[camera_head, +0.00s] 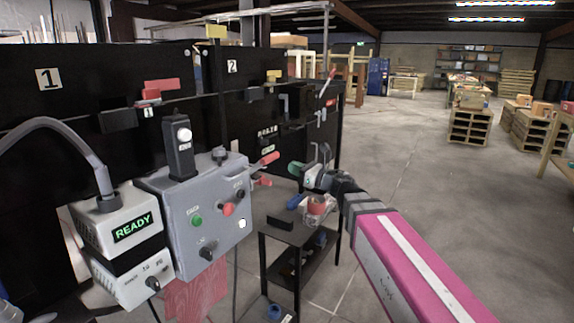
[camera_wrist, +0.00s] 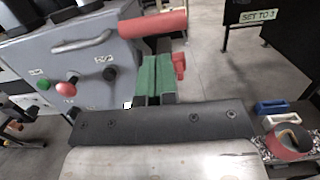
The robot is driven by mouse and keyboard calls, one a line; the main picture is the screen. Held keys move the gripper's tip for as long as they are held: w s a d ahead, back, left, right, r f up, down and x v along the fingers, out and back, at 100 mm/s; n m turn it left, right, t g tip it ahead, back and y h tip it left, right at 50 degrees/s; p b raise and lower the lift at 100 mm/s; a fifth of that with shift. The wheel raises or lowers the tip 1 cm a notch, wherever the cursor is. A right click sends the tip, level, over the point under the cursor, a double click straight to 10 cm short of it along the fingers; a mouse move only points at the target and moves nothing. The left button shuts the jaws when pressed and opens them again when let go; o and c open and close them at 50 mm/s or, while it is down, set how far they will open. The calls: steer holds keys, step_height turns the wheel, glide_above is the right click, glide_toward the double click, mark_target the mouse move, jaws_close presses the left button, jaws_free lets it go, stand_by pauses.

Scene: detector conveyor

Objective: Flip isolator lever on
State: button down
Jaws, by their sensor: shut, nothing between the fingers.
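The grey control box (camera_head: 180,205) carries a red-handled lever (camera_head: 269,158) on its right side. In the wrist view the lever's red cylindrical grip (camera_wrist: 153,24) lies crosswise, just beyond the fingertips. My gripper (camera_head: 297,168) is to the right of the lever in the head view. In the wrist view my gripper (camera_wrist: 155,75) shows green finger pads closed together with nothing between them. I cannot tell whether the fingertips touch the grip. A second red piece (camera_wrist: 179,66) shows right of the fingers. The lever's pivot is partly hidden.
The box front has a green button (camera_head: 196,220), a red button (camera_head: 227,209) and dark knobs. A white unit reading READY (camera_head: 131,228) stands to its left. A low black table (camera_head: 290,232) with loose items stands below my gripper.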

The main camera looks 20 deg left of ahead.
steer(key=s+d+r, duration=0.1)
steer(key=s+d, duration=0.1)
steer(key=d, duration=0.4)
steer(key=shift+d+r, duration=0.2)
steer(key=shift+d, duration=0.2)
steer(key=w+d+f+m+t+h, duration=0.3)
steer(key=w+d+m+t+h, duration=0.25)
steer(key=m, duration=0.45)
steer(key=w+d+f+m+t+h, duration=0.3)
steer(key=w+d+m+t+h, duration=0.15)
steer(key=d+m+t, duration=0.35)
steer(key=w+d+f+m+g+h, duration=0.3)
steer(key=d+f+m+h, duration=0.4)
steer(key=d+f+m, duration=0.45)
steer(key=s+d+f+m+g+h, duration=0.2)
steer(key=s+d+f+m+g, duration=0.2)
steer(key=f+m, duration=0.3)
steer(key=s+d+f+m+g+h, duration=0.2)
steer(key=s+d+f+m+g, duration=0.25)
steer(key=f+m, duration=0.2)
steer(key=s+f+m+g+y, duration=0.2)
steer(key=s+f+m+g, duration=0.5)
steer(key=s, duration=0.3)
steer(key=shift+s+f+m, duration=0.2)
steer(key=shift+s+m, duration=0.1)
steer(key=shift+m, duration=0.1)
